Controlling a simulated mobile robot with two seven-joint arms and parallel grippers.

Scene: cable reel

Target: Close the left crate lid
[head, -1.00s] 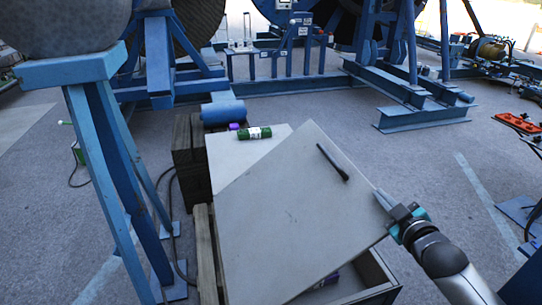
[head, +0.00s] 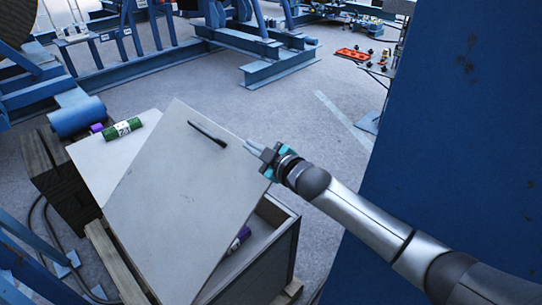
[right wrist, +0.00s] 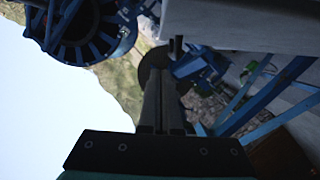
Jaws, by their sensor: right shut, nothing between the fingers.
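A large pale grey lid (head: 180,205) lies askew over an open wooden crate (head: 273,262), tilted, with the crate's inside showing at its right. My left gripper is not in view. I cannot tell which crate is the left one.
Another pale panel (head: 92,165) lies behind, with a green can (head: 122,128) on it. A purple-capped item (head: 240,238) is inside the open crate. A blue cylinder (head: 77,116) is at left. A large blue panel (head: 455,140) fills the right.

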